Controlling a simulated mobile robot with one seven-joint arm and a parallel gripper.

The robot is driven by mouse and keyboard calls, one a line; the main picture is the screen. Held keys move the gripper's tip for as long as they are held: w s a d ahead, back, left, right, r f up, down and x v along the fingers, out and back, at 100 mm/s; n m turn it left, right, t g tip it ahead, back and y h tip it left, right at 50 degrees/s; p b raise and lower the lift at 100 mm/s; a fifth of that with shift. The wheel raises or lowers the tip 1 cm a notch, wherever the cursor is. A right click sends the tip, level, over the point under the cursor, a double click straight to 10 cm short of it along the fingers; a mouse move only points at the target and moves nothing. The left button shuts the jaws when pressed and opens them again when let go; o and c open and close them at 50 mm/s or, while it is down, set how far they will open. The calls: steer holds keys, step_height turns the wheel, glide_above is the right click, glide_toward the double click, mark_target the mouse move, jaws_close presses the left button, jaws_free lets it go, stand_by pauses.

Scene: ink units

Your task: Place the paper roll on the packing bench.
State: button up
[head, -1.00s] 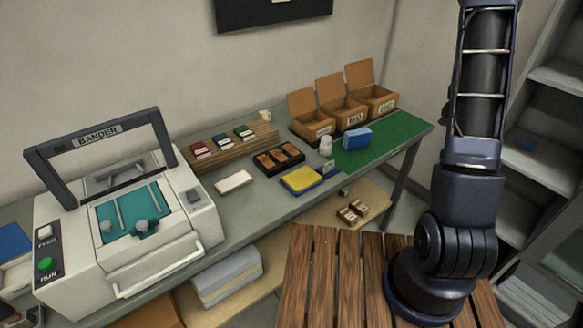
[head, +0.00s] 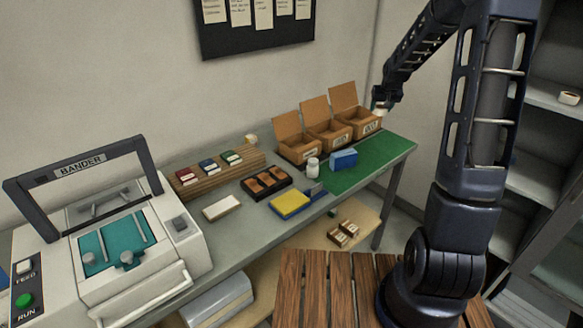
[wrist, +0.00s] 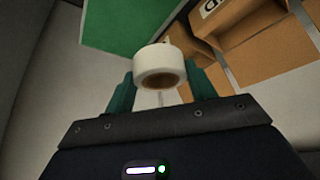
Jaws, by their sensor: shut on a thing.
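The paper roll (wrist: 160,60) is a short white cylinder with a brown core. In the wrist view it sits between the two teal fingers of my gripper (wrist: 161,88), which is shut on it.
Three open cardboard boxes (head: 328,135) stand along the bench's back edge. A bander machine (head: 150,255) fills the left end. The mat's right part looks clear. Shelves (head: 545,185) stand at right.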

step_height(320, 180, down, 20)
steer(key=shift+f, duration=0.1)
stand_by(0.6)
steer(key=o, duration=1)
